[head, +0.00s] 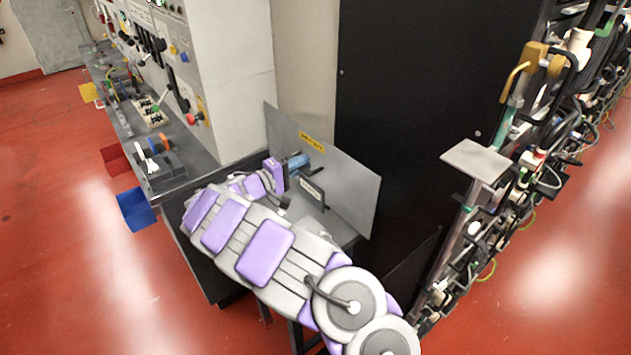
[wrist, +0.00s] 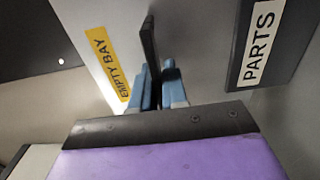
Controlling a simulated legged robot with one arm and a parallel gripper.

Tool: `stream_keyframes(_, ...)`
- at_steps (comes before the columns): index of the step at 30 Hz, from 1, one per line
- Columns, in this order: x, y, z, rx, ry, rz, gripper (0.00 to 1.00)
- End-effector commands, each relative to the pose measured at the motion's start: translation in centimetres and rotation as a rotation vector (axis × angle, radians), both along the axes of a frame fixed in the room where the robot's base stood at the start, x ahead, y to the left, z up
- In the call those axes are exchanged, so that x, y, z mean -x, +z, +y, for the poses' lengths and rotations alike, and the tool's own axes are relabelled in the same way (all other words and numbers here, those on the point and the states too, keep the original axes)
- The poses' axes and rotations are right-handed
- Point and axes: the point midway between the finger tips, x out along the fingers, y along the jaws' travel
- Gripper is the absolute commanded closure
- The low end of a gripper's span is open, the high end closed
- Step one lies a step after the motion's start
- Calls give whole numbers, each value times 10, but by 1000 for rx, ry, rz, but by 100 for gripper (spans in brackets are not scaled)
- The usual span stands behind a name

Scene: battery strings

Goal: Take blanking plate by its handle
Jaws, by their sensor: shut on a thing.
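The blanking plate (head: 352,190) is a grey metal sheet with a yellow label, standing upright and slanted beside the black cabinet. In the wrist view the plate (wrist: 195,25) fills the background, and its yellow label (wrist: 113,65) reads "EMPTY BAY". A dark handle (wrist: 149,42) stands out from the plate. My gripper (wrist: 157,84) has its blue fingertips shut on this handle, one on each side. In the head view my gripper (head: 298,161) is at the plate's face, just below the label, and the handle is mostly hidden there.
A dark "PARTS" sign (wrist: 262,38) stands close right of my gripper; it also shows in the head view (head: 311,192). The black cabinet (head: 420,110) is behind the plate. A grey control panel (head: 225,75) is at left. Racks with cables (head: 520,170) line the right. Red floor is open on both sides.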

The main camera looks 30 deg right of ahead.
Motion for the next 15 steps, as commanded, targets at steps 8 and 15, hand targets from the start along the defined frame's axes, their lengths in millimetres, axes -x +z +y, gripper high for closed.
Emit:
stream_keyframes(8,-1,9,1,2,4,-4,100)
stream_keyframes(15,-1,15,1,2,3,-5,100)
